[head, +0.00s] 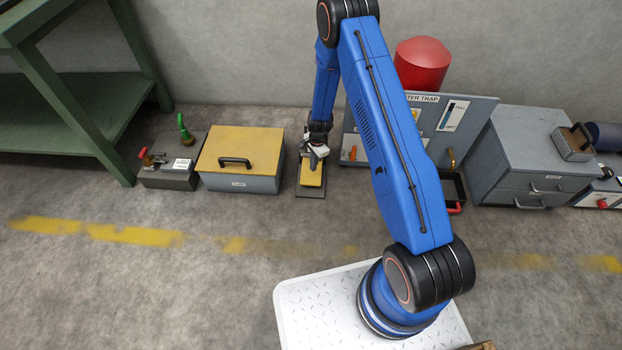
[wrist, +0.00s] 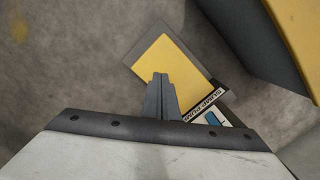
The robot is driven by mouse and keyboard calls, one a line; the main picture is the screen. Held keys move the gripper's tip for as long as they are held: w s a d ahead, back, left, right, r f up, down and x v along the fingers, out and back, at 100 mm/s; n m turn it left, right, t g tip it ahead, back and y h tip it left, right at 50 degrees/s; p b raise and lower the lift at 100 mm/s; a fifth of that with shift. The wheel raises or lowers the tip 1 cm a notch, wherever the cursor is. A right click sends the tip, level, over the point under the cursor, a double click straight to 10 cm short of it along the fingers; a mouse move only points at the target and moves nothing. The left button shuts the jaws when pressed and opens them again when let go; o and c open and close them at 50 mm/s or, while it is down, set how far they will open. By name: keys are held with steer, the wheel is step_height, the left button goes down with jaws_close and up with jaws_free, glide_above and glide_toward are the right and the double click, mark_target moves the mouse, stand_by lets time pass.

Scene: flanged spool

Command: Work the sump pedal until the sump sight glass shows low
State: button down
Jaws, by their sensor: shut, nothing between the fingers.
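The sump pedal is a yellow plate (head: 311,176) on a dark base on the floor, and it also shows in the wrist view (wrist: 178,62). My gripper (head: 314,163) is shut and empty, pointing down over the pedal. In the wrist view its fingertips (wrist: 159,76) overlap the near edge of the yellow plate; I cannot tell whether they touch. A label starting with "SUMP" and a small sight glass with a blue fill (wrist: 212,119) show beside the fingers in the wrist view. The glass is partly cut off by my gripper, so its level cannot be read.
A yellow-lidded grey box (head: 240,152) stands left of the pedal. A grey water trap panel (head: 478,118) with its own gauge stands to the right, partly behind my arm. A grey drawer cabinet (head: 535,155) is farther right, a green bench (head: 75,100) far left. The front floor is clear.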

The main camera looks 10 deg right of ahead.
mark_target(312, 177)
steer(key=shift+s+a+f, duration=0.1)
steer(key=shift+a+f, duration=0.05)
steer(key=shift+f, duration=1.15)
steer(key=shift+a+f, duration=0.1)
steer(key=shift+f, duration=1.15)
steer(key=shift+f, duration=1.65)
steer(key=shift+r, duration=0.15)
steer(key=shift+w+d+r, duration=0.25)
steer(key=shift+d, duration=0.45)
steer(key=shift+w+d+r, duration=0.25)
steer(key=shift+d, duration=0.4)
step_height(312, 177, up, 17)
steer(key=d, duration=0.1)
steer(key=shift+w+d+r, duration=0.15)
steer(key=shift+w+d, duration=0.1)
steer(key=shift+d, duration=0.1)
